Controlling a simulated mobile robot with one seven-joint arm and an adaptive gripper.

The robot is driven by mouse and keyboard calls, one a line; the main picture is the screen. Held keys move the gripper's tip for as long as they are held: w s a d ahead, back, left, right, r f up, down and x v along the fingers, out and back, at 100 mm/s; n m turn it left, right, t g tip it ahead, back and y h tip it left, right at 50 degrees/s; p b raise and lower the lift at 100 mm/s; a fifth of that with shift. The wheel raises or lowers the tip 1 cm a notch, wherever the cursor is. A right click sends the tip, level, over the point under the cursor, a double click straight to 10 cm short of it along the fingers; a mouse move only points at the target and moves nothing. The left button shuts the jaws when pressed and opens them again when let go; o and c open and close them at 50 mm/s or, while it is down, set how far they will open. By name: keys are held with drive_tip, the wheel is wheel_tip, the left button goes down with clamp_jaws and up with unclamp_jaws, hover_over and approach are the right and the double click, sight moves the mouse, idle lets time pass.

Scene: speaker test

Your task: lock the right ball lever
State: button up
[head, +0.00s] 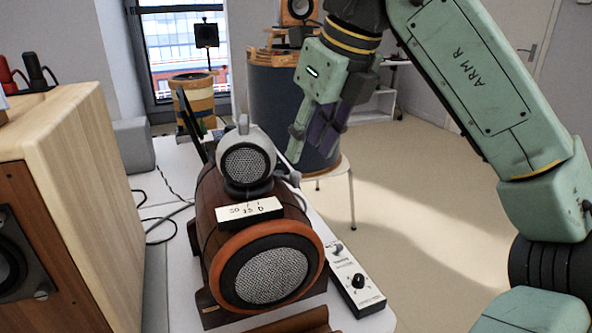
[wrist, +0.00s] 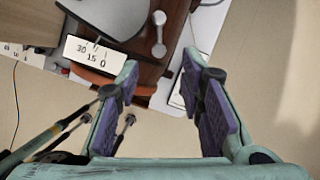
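The ball speaker (head: 246,162), grey with a black mesh front, sits on top of a wooden barrel-shaped speaker (head: 208,205). The right ball lever (head: 291,177) is a small grey lever with a rounded end, on the ball's right side. In the wrist view the lever (wrist: 159,34) shows two round ends joined by a short bar, beside the pale ball (wrist: 122,14). My gripper (head: 313,148) is above and to the right of the lever, apart from it. In the wrist view my gripper (wrist: 160,70) is open and empty, with the lever ahead between its finger lines.
An angle card (head: 249,210) marked 30, 15, 0 lies in front of the ball. A control box (head: 357,283) with knobs lies right of the barrel. A large wooden cabinet (head: 100,190) stands left. A blue-grey drum (head: 272,105) stands behind. Open floor is at right.

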sight(296, 174)
drive_tip(key=x, duration=0.6)
drive_tip(key=shift+w+a+f, duration=0.1)
drive_tip(key=shift+a+f, duration=0.05)
drive_tip(key=shift+a, duration=0.05)
clamp_jaws()
